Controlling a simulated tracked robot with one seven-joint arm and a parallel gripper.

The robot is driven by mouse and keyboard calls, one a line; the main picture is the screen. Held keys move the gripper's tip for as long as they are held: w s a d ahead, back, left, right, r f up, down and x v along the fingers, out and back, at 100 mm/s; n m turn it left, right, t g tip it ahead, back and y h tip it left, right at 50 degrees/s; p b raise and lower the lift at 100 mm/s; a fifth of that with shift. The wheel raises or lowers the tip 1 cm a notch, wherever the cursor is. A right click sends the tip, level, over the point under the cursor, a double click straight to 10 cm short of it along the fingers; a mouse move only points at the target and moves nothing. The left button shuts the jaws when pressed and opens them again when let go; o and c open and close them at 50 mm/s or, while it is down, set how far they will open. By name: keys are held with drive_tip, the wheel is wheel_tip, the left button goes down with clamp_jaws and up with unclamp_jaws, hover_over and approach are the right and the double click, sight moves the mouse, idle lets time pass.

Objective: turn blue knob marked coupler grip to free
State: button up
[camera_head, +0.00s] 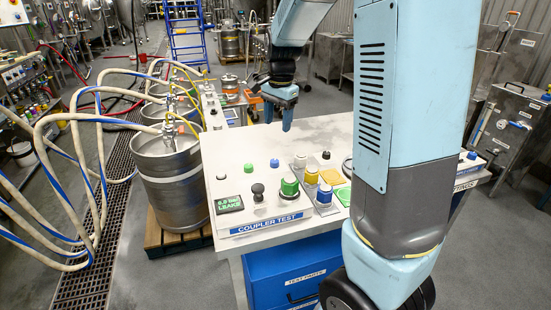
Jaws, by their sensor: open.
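Several blue parts sit on the white bench top (235,155), and no "coupler grip" or "free" marking is readable. A small blue knob (274,163) stands near the back of the panel labelled "COUPLER TEST". A larger blue cap (324,194) sits on a pale block nearer the front. Another blue piece (472,155) shows at the far right, partly behind my arm. My gripper (279,117) is open and empty, pointing down over the back part of the bench. It is above and beyond the small blue knob, apart from it.
A display reading "LEAK" (229,204), a black-topped lever (258,192), a green cap (289,187) and a yellow cap (311,173) crowd the panel. Steel kegs (172,185) with hoses stand left. My arm hides the bench's right part. The bench's back left is clear.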

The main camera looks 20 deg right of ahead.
sight(275, 160)
drive_tip(key=f, duration=0.4)
drive_tip(key=w+f, duration=0.1)
drive_tip(key=f, duration=0.9)
drive_tip(key=shift+w+a+f, duration=0.2)
drive_tip(key=c, duration=1)
